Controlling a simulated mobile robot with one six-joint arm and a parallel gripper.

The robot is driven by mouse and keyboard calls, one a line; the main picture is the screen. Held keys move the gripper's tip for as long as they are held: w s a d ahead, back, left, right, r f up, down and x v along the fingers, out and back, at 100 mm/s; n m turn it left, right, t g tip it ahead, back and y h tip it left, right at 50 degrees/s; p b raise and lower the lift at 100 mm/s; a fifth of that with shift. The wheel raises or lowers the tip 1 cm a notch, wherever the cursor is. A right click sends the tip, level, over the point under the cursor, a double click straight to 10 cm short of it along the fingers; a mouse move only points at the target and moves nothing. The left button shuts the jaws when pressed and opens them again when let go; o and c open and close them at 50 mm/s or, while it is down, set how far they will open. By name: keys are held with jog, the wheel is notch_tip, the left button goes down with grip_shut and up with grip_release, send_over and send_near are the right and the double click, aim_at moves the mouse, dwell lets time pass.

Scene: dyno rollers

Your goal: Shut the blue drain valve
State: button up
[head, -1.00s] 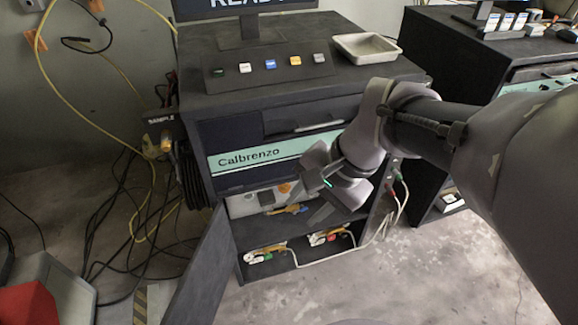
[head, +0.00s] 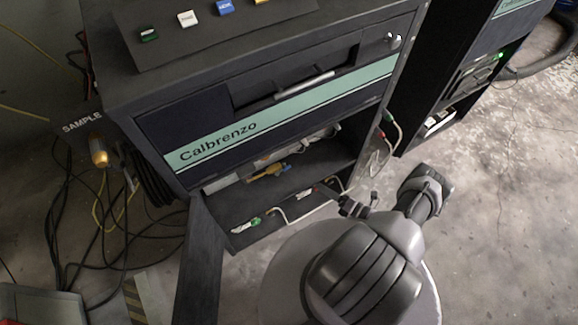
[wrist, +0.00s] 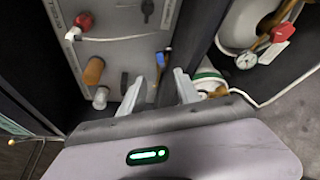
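The blue drain valve's handle (wrist: 161,59) is a small blue lever in the wrist view, with a brassy part (wrist: 152,91) below it. In the head view a blue spot on a brass fitting (head: 284,166) shows inside the open cabinet and seems to be the same valve. My gripper (wrist: 158,77) is open, its two pale fingers apart. The blue handle appears between and just beyond the fingertips. I cannot tell whether either finger touches it. In the head view I cannot make out the fingers.
The wrist view shows a red-handled valve (wrist: 83,21) at upper left, an orange-brown cylinder (wrist: 93,71), and a gauge (wrist: 246,61) with a red handle (wrist: 283,32) at right. The cabinet's open door (head: 200,260) stands at left. Hoses cross the lower shelf. Floor at right is clear.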

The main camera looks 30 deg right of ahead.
jog(key=b+x, duration=0.1)
jog(key=x, duration=0.6)
jog(key=b+x, duration=0.2)
jog(key=x, duration=0.6)
jog(key=shift+w+a, duration=0.25)
jog(key=shift+a, duration=0.1)
grip_shut()
